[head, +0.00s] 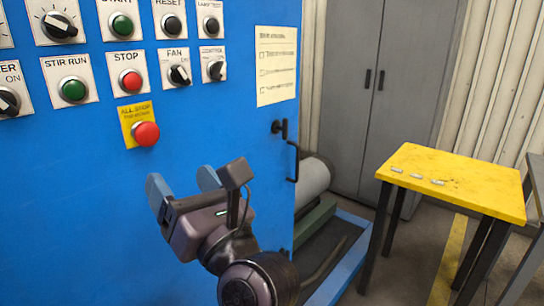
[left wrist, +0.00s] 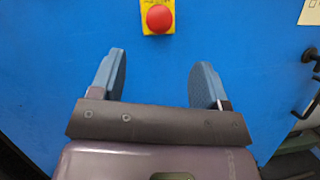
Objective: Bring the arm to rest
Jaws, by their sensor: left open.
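My left gripper (head: 182,182) is open and empty in front of the blue control panel (head: 75,210), below the control rows. In the left wrist view its two blue-grey fingers (left wrist: 160,85) stand wide apart with only blue panel between and beyond them. A red mushroom button on a yellow plate (head: 146,133) is above the gripper, apart from it; it also shows at the top of the left wrist view (left wrist: 159,18). My right gripper is in neither view.
The panel carries a red STOP button (head: 130,80), a green STIR RUN button (head: 74,89), several knobs and a paper notice (head: 277,65). A black door handle (head: 292,150) sticks out at its right edge. A yellow table (head: 460,180) and a grey cabinet (head: 385,80) stand to the right.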

